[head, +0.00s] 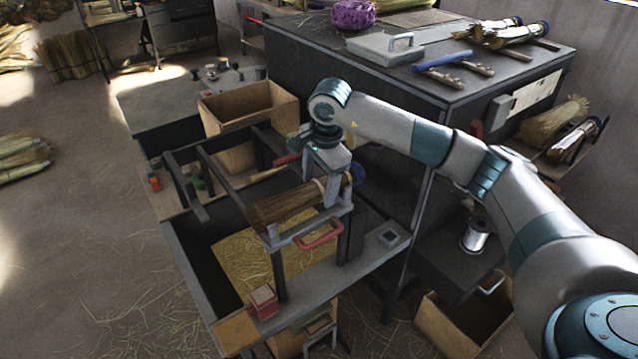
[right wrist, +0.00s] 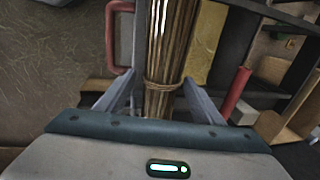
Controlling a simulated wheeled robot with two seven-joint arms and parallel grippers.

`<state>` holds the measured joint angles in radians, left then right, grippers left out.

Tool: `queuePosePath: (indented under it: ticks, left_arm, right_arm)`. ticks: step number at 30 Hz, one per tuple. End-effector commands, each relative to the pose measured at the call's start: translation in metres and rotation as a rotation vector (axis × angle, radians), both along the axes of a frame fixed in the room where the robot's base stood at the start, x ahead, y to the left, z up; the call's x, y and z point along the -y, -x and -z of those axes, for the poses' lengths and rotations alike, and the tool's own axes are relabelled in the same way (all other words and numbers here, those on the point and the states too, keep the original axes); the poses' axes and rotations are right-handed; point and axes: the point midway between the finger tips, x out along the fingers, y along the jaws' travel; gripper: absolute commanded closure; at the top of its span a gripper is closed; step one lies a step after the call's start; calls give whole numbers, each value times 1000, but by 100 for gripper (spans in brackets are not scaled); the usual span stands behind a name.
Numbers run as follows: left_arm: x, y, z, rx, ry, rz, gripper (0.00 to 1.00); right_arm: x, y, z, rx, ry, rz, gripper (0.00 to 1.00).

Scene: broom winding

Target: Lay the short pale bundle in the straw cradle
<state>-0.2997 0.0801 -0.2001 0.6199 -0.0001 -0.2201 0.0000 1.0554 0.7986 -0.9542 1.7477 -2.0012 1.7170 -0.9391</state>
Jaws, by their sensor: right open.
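A straw bundle (head: 285,207) lies along the straw cradle (head: 311,226), a grey metal rest with a red handle on the bench frame. Its brushy end points left and its bound end sits by my right gripper (head: 335,188). In the right wrist view the bundle (right wrist: 168,50) runs between the two spread fingers of that gripper (right wrist: 160,97), with a twine tie near them. The gripper is open around the bundle, with visible space beside it. Whether the bundle bears fully on the cradle is partly hidden. My left gripper is not in view.
A dark cabinet (head: 440,85) stands behind my right arm, with a grey case (head: 380,48) and other bundles (head: 510,33) on top. A cardboard box (head: 248,107) is left of the arm. A red block (head: 264,302) sits on the bench's front corner. Straw lies on the floor.

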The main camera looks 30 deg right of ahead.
Motion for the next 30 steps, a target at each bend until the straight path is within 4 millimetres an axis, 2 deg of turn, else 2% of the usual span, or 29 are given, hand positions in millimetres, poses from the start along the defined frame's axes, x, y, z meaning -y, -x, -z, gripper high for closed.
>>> queuePosePath:
  ticks: [5, 11, 17, 24, 27, 30]
  left_arm:
    - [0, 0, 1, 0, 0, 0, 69]
    - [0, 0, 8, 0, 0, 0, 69]
    - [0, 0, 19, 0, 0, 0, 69]
    - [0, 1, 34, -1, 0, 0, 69]
    - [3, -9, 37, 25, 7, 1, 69]
    - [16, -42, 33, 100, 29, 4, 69]
  right_arm:
    - [0, 0, -2, 1, 0, 0, 38]
    - [0, 2, -18, 3, 0, 0, 38]
    - [1, 7, -48, 5, 0, 0, 38]
    - [1, 16, -97, 5, -1, 0, 38]
    - [1, 19, -117, 6, -1, -1, 38]
    - [1, 23, -137, 5, -1, 0, 38]
